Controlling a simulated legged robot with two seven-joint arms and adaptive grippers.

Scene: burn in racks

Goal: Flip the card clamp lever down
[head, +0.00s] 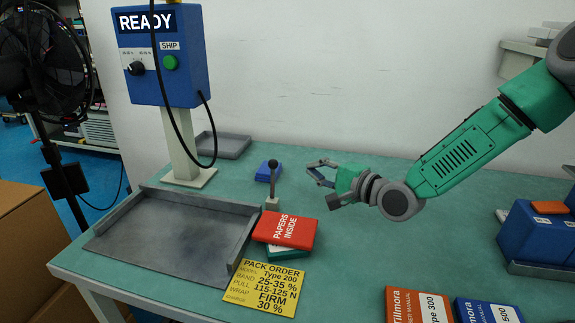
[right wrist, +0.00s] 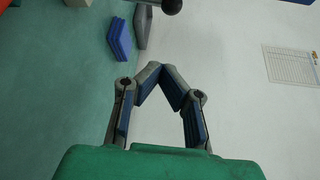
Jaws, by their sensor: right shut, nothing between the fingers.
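The lever's dark knob (right wrist: 172,5) shows at the top edge of that view, beyond the fingertips. My left gripper is not in view.
A blue block (head: 268,171) lies behind the lever. The blue READY box (head: 160,55) stands on a post at the back left, with a hanging cable. A yellow pack order card (head: 265,288), manuals (head: 418,305) and blue bins (head: 540,235) lie nearer or right. The table's middle is clear.

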